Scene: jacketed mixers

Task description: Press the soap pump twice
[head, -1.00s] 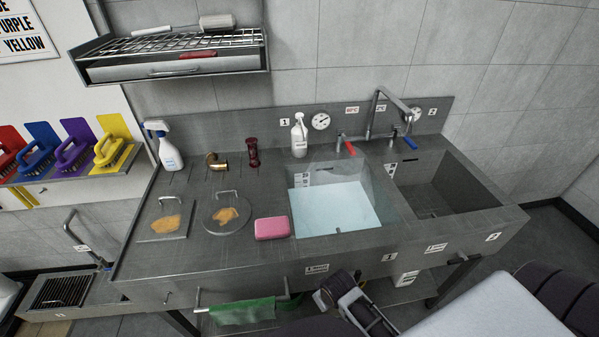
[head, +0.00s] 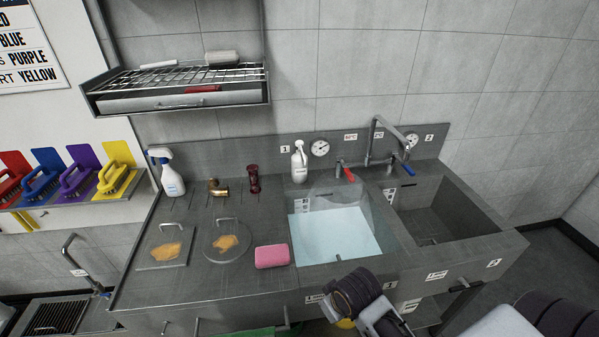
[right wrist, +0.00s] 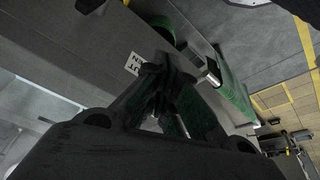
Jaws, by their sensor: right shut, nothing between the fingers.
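The soap pump (head: 299,163) is a white bottle with a pump head. It stands upright at the back of the steel counter, behind the filled left basin and beside a round gauge. Part of my right arm shows at the bottom of the head view, in front of the counter edge and well apart from the pump; its fingertips are not clear there. In the right wrist view my right gripper (right wrist: 163,78) is shut and empty, near the counter front and a green cloth. The pump does not show in that view. My left gripper is not in view.
A pink sponge (head: 271,256), two lids (head: 228,241) with orange residue and a spray bottle (head: 170,174) stand left of the left basin (head: 335,232). Taps (head: 372,150) rise behind the basins. A wire rack (head: 185,80) hangs above. The right basin (head: 440,215) looks empty.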

